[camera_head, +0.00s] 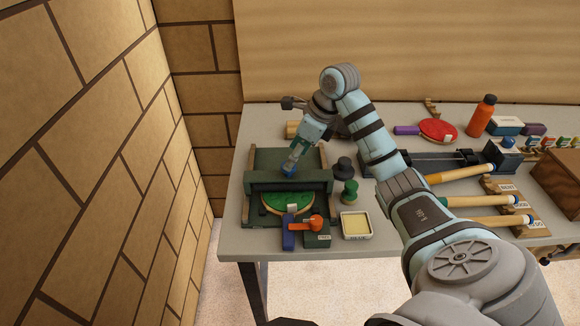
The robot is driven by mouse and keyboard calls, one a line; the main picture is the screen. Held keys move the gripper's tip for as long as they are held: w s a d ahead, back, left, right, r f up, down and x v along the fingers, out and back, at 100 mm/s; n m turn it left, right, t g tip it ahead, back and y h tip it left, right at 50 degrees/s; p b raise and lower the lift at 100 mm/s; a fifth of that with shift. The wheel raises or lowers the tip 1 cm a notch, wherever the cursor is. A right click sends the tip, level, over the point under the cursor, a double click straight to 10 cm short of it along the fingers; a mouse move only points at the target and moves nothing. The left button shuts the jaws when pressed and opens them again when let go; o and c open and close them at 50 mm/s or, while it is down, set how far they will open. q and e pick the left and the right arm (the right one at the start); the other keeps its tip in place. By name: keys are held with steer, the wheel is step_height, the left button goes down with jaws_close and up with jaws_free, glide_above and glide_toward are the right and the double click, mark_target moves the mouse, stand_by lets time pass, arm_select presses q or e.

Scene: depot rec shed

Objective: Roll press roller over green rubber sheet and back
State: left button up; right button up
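The press (256,160) is a dark green frame at the left end of the table, with a dark green roller bar (262,181) lying across it. The round green rubber sheet (283,199) lies in front of the bar on a paddle with a pale wooden edge. The bar seems to cover its far edge. My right gripper (289,168) points down at the middle of the bar, at or just behind it. Its fingers are small and partly blend with a bluish part there, so I cannot tell whether they grip anything. My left gripper is not in view.
A brick wall (110,150) rises at left.

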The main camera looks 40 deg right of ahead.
mark_target(289, 177)
steer(key=x, duration=0.3)
steer(key=shift+a+r, duration=0.1)
steer(key=shift+a, duration=0.1)
steer(key=shift+f, duration=0.3)
steer(key=shift+d, duration=0.1)
steer(key=shift+c, duration=0.5)
